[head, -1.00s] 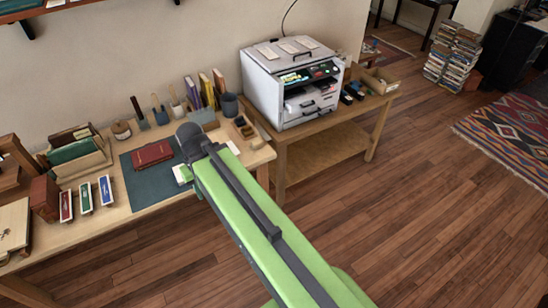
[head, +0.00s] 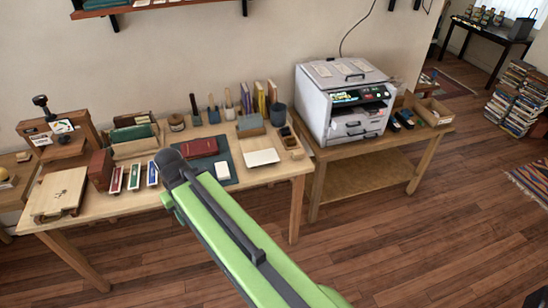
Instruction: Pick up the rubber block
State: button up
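I cannot tell for certain which thing is the rubber block. A small whitish block (head: 222,170) lies on the dark green mat (head: 232,181) on the worktable, just right of my arm's dark joint, and may be it. A red book (head: 199,147) lies behind it on the same mat. My green arm reaches up from the bottom right and covers the mat's front left part. My gripper does not show; the arm hides whatever lies beyond its joint.
The wooden worktable (head: 120,207) also holds a white card (head: 262,157), red, green and blue boxes (head: 134,177), a wooden board (head: 58,194) and upright tools along the wall. A grey printer (head: 345,100) stands on a side table to the right. The floor in front is clear.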

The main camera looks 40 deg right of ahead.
aim_at(297, 155)
jog(key=u, duration=0.25)
jog(key=i, duration=1)
jog(key=u, duration=0.05)
